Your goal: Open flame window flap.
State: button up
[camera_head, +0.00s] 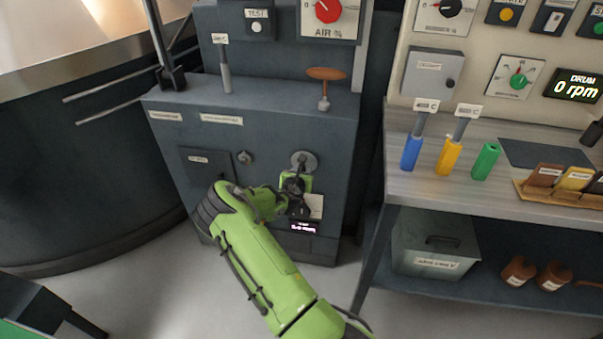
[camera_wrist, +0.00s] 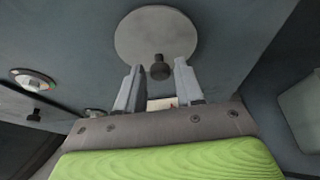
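The flame window flap appears to be the round grey disc (camera_wrist: 155,32) on the dark cabinet front, with a small dark knob (camera_wrist: 160,70) at its lower edge. It looks closed, with nothing of a window showing. In the head view the disc (camera_head: 304,160) is partly hidden by my gripper (camera_head: 298,178). In the wrist view my gripper (camera_wrist: 159,75) is open, one finger on each side of the knob, with a visible gap to each finger. Whether the fingertips reach as deep as the knob is hard to tell.
A small round fitting (camera_head: 245,157) and a dark square door (camera_head: 208,165) are left of the disc. A small display (camera_head: 303,227) is below my gripper. A workbench (camera_head: 410,188) with coloured handles stands to the right. A large dark drum (camera_head: 80,180) stands left.

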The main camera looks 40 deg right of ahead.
grip_shut()
